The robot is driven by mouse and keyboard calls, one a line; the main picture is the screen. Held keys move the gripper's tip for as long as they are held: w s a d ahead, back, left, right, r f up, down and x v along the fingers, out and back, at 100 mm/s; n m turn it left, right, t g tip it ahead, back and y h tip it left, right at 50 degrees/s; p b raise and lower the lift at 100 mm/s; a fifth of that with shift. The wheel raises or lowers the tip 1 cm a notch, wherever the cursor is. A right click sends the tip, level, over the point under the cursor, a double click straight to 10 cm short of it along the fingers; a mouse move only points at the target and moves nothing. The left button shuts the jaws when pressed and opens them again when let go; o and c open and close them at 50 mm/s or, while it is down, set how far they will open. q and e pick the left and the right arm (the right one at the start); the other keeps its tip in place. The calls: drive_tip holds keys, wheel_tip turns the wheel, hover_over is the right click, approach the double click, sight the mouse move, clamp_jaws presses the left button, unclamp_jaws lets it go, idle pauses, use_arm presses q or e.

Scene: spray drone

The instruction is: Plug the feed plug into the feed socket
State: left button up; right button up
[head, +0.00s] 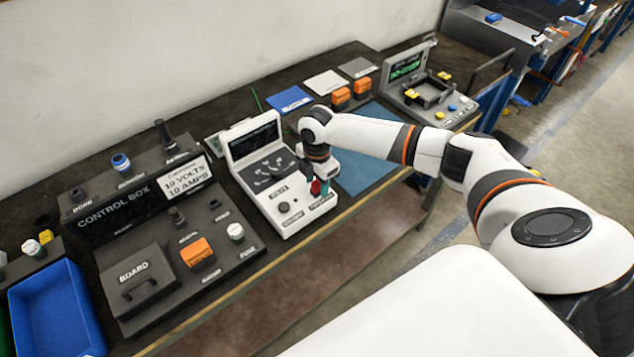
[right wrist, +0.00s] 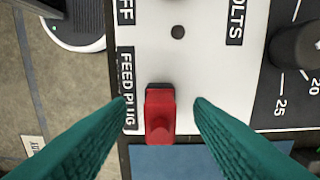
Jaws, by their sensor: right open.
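The red feed plug (right wrist: 160,115) stands at the edge of a white panel (right wrist: 215,75), beside the printed label "FEED PLUG" (right wrist: 128,85). It also shows in the head view (head: 315,187), on the white instrument (head: 299,213) in the middle of the bench. My right gripper (right wrist: 160,103) is open, with a teal finger on each side of the plug and a visible gap to both. In the head view my right gripper (head: 321,182) is over the instrument's right edge. A dark part shows behind the plug; I cannot tell whether it is a socket. My left gripper is not in view.
A dark control box (head: 115,212) with an orange block (head: 197,252) stands left of the instrument. A blue bin (head: 50,305) is at the far left. A blue mat (head: 362,172) lies right of the instrument, and a grey device (head: 405,68) stands beyond it.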

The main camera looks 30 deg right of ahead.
sight(316, 182)
idle(0.3)
clamp_jaws()
idle(0.3)
drive_tip(key=shift+r+p, duration=0.15)
drive_tip(key=shift+p, duration=0.3)
drive_tip(key=shift+r+p, duration=2.85)
drive_tip(key=shift+p, duration=0.1)
drive_tip(key=shift+a, duration=0.1)
